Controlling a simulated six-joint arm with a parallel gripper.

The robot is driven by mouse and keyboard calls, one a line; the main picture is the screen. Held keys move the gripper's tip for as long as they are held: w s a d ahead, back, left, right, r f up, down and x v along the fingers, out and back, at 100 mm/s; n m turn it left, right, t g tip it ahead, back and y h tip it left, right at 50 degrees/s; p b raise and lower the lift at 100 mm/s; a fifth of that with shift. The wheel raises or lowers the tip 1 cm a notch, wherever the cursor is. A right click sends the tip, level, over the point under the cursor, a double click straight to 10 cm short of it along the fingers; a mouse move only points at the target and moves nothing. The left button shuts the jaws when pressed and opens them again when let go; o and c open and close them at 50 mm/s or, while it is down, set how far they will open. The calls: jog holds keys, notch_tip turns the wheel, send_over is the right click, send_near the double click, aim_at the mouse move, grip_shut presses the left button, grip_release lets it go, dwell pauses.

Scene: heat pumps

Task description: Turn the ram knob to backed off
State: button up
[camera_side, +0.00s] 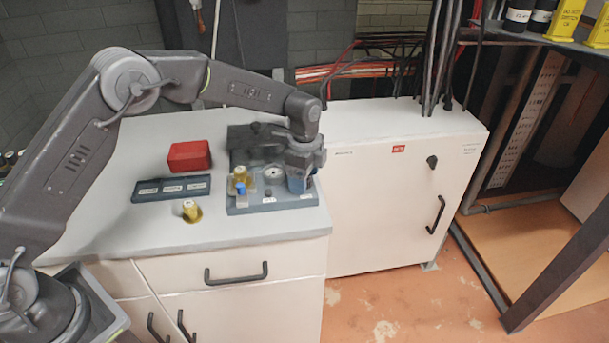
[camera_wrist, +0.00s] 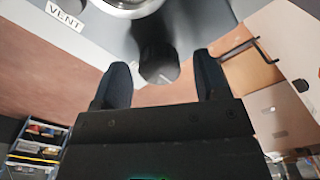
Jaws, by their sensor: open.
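A dark round knob (camera_wrist: 158,62) shows in the wrist view beyond a round gauge rim (camera_wrist: 130,6) on a grey block; I take it for the ram knob. A white mark shows near its edge. My gripper (camera_wrist: 161,66) is open, with one dark finger on each side of the knob and a gap at both sides. In the side view my gripper (camera_side: 298,177) points down over the right end of the grey block (camera_side: 270,206). The knob is hidden or cannot be told from the fingers there. A label reading VENT (camera_wrist: 66,16) lies left of the gauge.
A brass fitting with a blue cap (camera_side: 240,187) stands on the block left of the gauge. A red box (camera_side: 190,156), a dark labelled tray (camera_side: 150,192) and another brass fitting (camera_side: 192,211) sit on the counter further left. A white cabinet (camera_side: 380,180) stands close on the right.

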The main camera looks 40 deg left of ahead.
jog(key=shift+c, duration=0.2)
jog(key=c, duration=0.9)
jog(key=shift+n, duration=0.3)
jog(key=n, duration=0.3)
jog(key=shift+n, duration=0.3)
jog(key=n, duration=0.4)
jog(key=shift+w, duration=0.1)
jog(key=n, duration=0.9)
jog(key=shift+n, duration=0.4)
